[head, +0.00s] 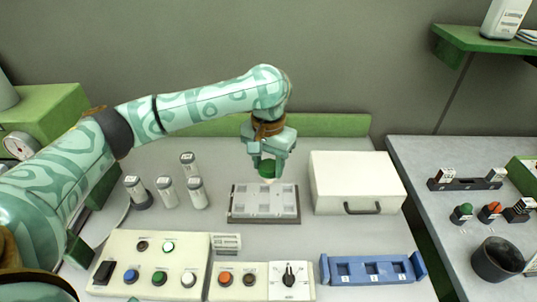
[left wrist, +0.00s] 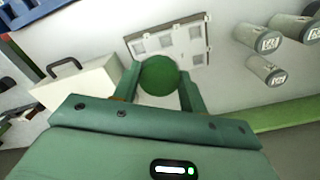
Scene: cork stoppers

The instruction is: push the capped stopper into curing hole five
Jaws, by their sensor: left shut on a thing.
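My left gripper (head: 268,162) points down, shut on a stopper with a round green cap (head: 267,171). The cap also shows in the left wrist view (left wrist: 160,76), between the two fingers of the left gripper (left wrist: 160,92). The stopper's body below the cap is mostly hidden. The stopper is over the back part of a flat tray with several pale square places (head: 264,219); the tray also shows in the left wrist view (left wrist: 129,41). I cannot tell whether the stopper touches it, and I cannot read any hole numbers. My right gripper is not in view.
A white box with a handle (head: 355,178) stands close right of the tray. Several grey-capped vials (head: 166,193) stand left. Control panels (head: 150,250) and a blue rack (head: 372,269) are in front. A right-hand table holds other capped stoppers (head: 461,213) and a dark cup (head: 496,262).

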